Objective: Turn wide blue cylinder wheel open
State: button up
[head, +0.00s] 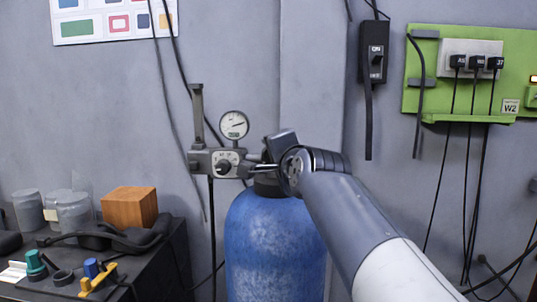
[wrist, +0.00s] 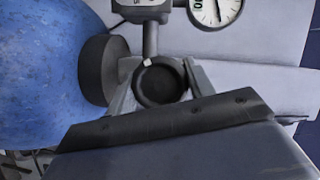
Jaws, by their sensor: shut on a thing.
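The wide blue cylinder (head: 275,245) stands upright at the lower middle of the head view, and its side fills the left of the wrist view (wrist: 45,75). Its dark neck collar (wrist: 107,70) shows beside it. A round black wheel (wrist: 160,83) with a small white mark sits between the two grey fingers of my gripper (wrist: 162,78). The fingers are shut on the wheel from both sides. In the head view my gripper (head: 264,166) is at the cylinder's top, and it and my arm hide the wheel there.
A regulator (head: 224,163) with a round gauge (head: 234,125) is close to the left of my gripper. A dark bench (head: 165,265) with jars, a wooden block (head: 130,207) and tools stands at left. A green panel (head: 515,70) with plugs and hanging cables is at right.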

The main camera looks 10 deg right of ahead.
jog(key=shift+n, duration=0.4)
jog(key=o, duration=1)
jog(key=shift+c, duration=0.2)
jog(key=shift+s, duration=0.15)
jog(key=s+r+b, duration=0.1)
jog(key=s+b, duration=0.2)
jog(key=s, duration=0.7)
jog(key=shift+s+d+r+b, duration=0.25)
jog(key=shift+b, duration=0.05)
jog(key=shift+w, duration=0.1)
jog(key=w+p, duration=0.1)
jog(key=w, duration=0.2)
jog(key=w+f+p, duration=0.1)
jog(key=w, duration=0.3)
jog(key=w+p, duration=0.1)
jog(key=w, duration=0.2)
jog(key=shift+w+a+f+p, duration=0.25)
jog(key=shift+w+a+p, duration=0.05)
jog(key=shift+w+p, duration=0.05)
